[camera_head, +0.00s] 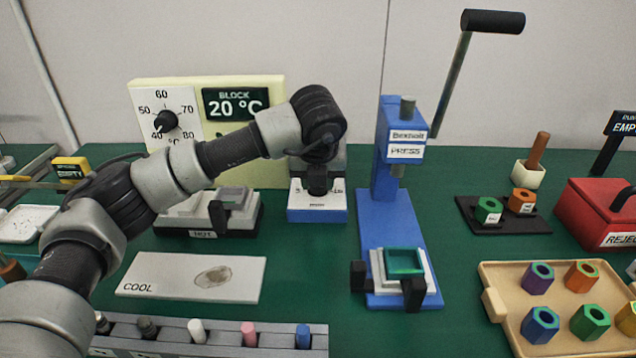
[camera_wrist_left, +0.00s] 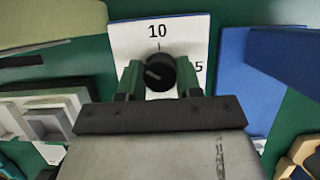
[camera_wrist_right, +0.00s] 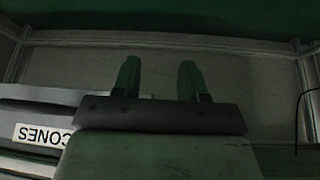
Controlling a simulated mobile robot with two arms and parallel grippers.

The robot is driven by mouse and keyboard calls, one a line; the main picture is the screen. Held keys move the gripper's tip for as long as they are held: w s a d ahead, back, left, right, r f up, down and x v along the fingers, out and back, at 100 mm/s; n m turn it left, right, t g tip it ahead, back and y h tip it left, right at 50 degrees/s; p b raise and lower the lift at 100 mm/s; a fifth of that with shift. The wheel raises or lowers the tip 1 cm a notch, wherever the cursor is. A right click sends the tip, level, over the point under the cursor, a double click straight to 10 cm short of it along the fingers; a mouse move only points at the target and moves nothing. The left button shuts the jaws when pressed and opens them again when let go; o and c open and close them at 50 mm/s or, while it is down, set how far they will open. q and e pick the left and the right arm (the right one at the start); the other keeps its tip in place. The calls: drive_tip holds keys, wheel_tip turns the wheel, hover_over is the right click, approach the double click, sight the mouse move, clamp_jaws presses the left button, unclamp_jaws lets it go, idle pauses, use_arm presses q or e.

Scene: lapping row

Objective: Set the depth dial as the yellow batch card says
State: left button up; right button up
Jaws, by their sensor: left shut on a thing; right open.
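The depth dial is a black knob (camera_wrist_left: 160,72) on a white face (camera_wrist_left: 126,45) marked 10 at the top and a 5 at the right. A pale line on the knob points to the left; its exact reading is unclear. In the head view the dial stands on a blue-based block (camera_head: 317,214) marked mm, left of the press. My left gripper (camera_head: 317,185) reaches down over it, and its fingers (camera_wrist_left: 159,85) are shut on the knob from both sides. My right gripper (camera_wrist_right: 160,80) is open and empty, outside the head view. I cannot make out a yellow batch card.
A blue press (camera_head: 385,225) with a raised lever stands right of the dial. A heating block (camera_head: 210,222) and temperature panel (camera_head: 265,160) are to its left. A COOL plate (camera_head: 150,275) lies in front. A tray of coloured nuts (camera_head: 515,310) is at the right.

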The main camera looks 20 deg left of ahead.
use_arm(q)
drive_tip(key=m+h, duration=0.1)
drive_tip(key=m, duration=0.2)
drive_tip(key=shift+b, duration=0.3)
drive_tip(key=shift+m+h, duration=0.4)
drive_tip(key=shift+m, duration=0.4)
drive_tip(key=shift+a+m+h, duration=0.1)
drive_tip(key=shift+m+h, duration=0.2)
drive_tip(key=shift+m, duration=0.7)
drive_tip(key=m+h, duration=0.1)
drive_tip(key=m, duration=0.1)
drive_tip(key=shift+r+m+p, duration=0.1)
drive_tip(key=shift+m+p, duration=0.2)
drive_tip(key=m+g+h+p, duration=0.1)
drive_tip(key=m, duration=0.2)
drive_tip(key=shift+m, duration=0.5)
drive_tip(key=shift+m+g+h+p, duration=0.3)
drive_tip(key=shift+m+g+p, duration=0.25)
drive_tip(key=shift+m, duration=0.45)
use_arm(e)
drive_tip(key=shift+s+d+r+g, duration=0.2)
drive_tip(key=shift+s+g, duration=0.25)
drive_tip(key=shift+s, duration=0.3)
drive_tip(key=shift+s+d+r+g, duration=0.1)
drive_tip(key=shift+s+d+g, duration=0.1)
drive_tip(key=shift+s+g, duration=0.4)
drive_tip(key=shift+s, duration=0.1)
